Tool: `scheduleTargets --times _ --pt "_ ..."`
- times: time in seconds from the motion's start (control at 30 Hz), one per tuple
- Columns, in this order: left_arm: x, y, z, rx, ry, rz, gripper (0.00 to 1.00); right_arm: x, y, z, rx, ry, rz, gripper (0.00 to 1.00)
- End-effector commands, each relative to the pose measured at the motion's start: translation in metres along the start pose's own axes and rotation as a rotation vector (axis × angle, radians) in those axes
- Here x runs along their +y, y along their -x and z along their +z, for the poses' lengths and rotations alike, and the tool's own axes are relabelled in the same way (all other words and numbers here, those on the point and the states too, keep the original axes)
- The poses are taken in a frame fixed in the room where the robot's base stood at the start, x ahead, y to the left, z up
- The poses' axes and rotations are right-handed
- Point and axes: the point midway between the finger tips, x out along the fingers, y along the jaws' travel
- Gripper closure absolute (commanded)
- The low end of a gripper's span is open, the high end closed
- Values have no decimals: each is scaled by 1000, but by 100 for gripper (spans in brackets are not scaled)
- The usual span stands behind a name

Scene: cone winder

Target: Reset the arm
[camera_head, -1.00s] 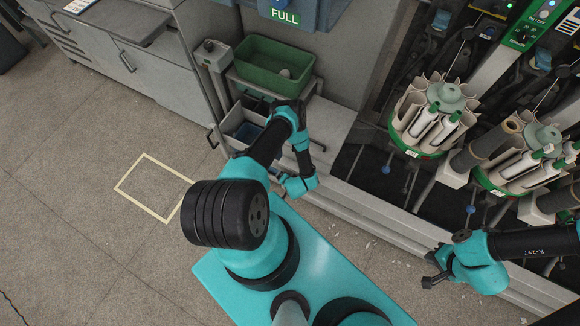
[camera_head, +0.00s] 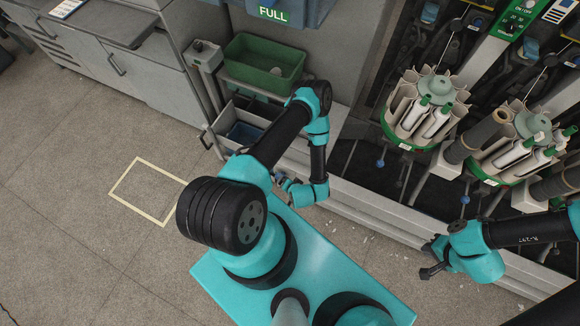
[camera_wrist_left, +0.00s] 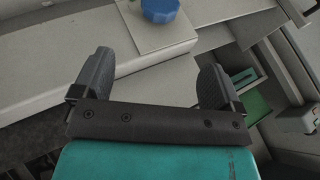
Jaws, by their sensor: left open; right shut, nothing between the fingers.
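My left arm bends at a raised elbow in the head view, with its wrist hanging near the lower ledge of the machine. My left gripper (camera_head: 283,181) is small and partly hidden there. In the left wrist view my left gripper (camera_wrist_left: 155,80) shows two dark fingers wide apart with nothing between them. My right gripper (camera_head: 428,260) is at the right of the head view, in front of the machine's ledge. It is shut and holds nothing.
A green bin (camera_head: 252,78) with a small pale item stands on a cart beyond my left arm. Round holders (camera_head: 404,134) with paper cones and white tubes line the machine at right. A blue knob (camera_wrist_left: 160,9) lies ahead of the left fingers. A yellow floor outline (camera_head: 127,205) is empty.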

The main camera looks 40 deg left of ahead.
Motion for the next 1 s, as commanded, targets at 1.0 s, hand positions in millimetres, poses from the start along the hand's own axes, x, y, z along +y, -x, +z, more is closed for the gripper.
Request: scheduleTargets --times 1.0 --pt "-4 35 -54 5 89 208 9 0 0 0 0 0 0 100"
